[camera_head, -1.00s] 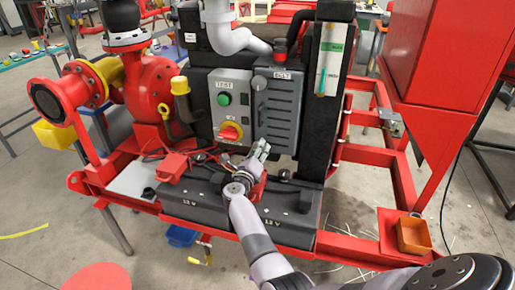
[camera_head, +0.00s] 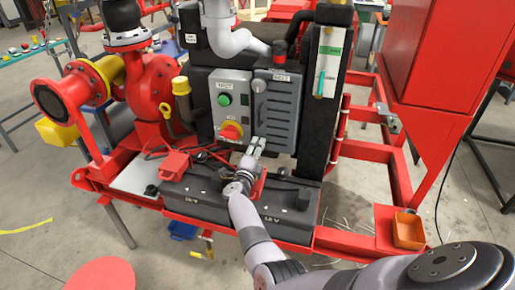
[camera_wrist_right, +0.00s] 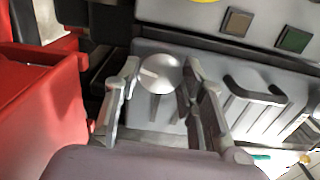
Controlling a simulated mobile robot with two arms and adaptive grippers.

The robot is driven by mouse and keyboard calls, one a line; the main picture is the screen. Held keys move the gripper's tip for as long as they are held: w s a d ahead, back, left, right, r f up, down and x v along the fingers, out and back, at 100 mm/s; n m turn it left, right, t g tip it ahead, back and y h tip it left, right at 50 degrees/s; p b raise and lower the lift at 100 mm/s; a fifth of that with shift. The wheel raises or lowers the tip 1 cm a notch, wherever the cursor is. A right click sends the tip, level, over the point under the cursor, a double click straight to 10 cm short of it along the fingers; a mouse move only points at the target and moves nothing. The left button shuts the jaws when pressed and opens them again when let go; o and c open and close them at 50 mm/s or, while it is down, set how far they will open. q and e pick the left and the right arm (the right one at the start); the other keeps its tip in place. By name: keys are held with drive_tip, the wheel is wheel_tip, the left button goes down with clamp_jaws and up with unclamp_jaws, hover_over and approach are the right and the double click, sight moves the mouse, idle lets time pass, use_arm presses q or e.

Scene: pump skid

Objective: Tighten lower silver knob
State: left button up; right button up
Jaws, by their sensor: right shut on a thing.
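The lower silver knob (camera_wrist_right: 158,75) is a round, pale metal knob with a slot-like mark on the grey panel door. In the wrist view it sits between the two fingers of my right gripper (camera_wrist_right: 160,82), which is shut on it. In the head view my right gripper (camera_head: 257,145) reaches up to the lower left corner of the grey panel door (camera_head: 281,120) and hides the lower knob. The upper knob (camera_head: 259,85) shows on the same door, near its top left. My left gripper is not in view.
A grey control box (camera_head: 230,105) with a green button and a red-yellow switch stands left of the door. Black batteries (camera_head: 205,192) lie below my right gripper. A red pump (camera_head: 150,85) is at left, an orange bin (camera_head: 408,231) at right.

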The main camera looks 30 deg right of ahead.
drive_tip(key=shift+a+n, duration=0.1)
drive_tip(key=shift+n, duration=0.3)
drive_tip(key=o, duration=1.1)
drive_tip(key=shift+o, duration=0.2)
